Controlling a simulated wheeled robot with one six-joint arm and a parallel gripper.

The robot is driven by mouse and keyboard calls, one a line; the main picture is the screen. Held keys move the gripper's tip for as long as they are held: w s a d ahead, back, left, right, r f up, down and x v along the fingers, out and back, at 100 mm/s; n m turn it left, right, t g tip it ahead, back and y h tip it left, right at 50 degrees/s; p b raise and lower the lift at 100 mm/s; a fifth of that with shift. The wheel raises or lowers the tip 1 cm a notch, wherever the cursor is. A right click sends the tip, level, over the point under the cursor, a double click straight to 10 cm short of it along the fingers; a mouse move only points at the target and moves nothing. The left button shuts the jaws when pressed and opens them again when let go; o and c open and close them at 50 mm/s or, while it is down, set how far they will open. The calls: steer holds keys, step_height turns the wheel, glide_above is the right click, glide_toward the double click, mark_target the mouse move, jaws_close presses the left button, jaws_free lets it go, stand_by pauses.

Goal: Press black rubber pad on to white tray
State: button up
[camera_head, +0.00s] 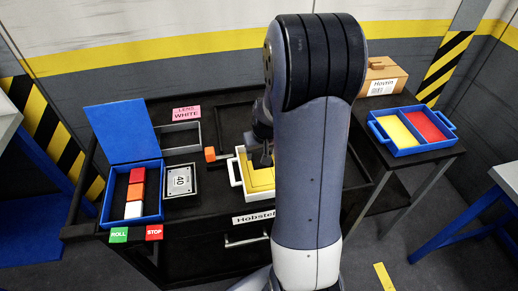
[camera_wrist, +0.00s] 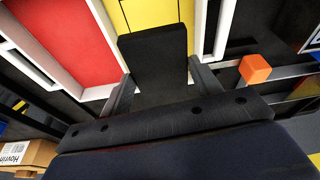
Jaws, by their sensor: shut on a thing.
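The white tray (camera_head: 237,172) lies on the black cart top, partly hidden behind my arm in the head view. In the wrist view its white rim (camera_wrist: 92,93) surrounds a red section on the left and a yellow section on the right. My gripper (camera_head: 262,150) is low at the tray's yellow section. In the wrist view my gripper (camera_wrist: 160,82) is shut on the black rubber pad (camera_wrist: 152,52), which covers part of the yellow section. I cannot tell whether the pad touches the tray. The pad is hard to make out in the head view.
An orange cube (camera_head: 210,154) is just left of the tray. A blue box (camera_head: 107,205) holding coloured blocks, with an open lid (camera_head: 122,129), is further left. A blue-handled tray (camera_head: 413,149) and a cardboard box (camera_head: 382,78) stand on the right side.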

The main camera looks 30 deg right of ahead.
steer(key=b, duration=0.4)
glide_above(260, 172)
steer(key=shift+s+f, duration=0.25)
steer(key=shift+f, duration=0.9)
steer(key=shift+s+f, duration=0.2)
steer(key=shift+f, duration=0.95)
steer(key=shift+b, duration=0.35)
steer(key=shift+f+b, duration=0.9)
steer(key=shift+f, duration=0.2)
steer(key=shift+f, duration=0.15)
steer(key=shift+f+b, duration=0.45)
steer(key=shift+b, duration=0.15)
steer(key=shift+f, duration=0.1)
steer(key=o, duration=0.9)
steer(key=shift+o, duration=0.2)
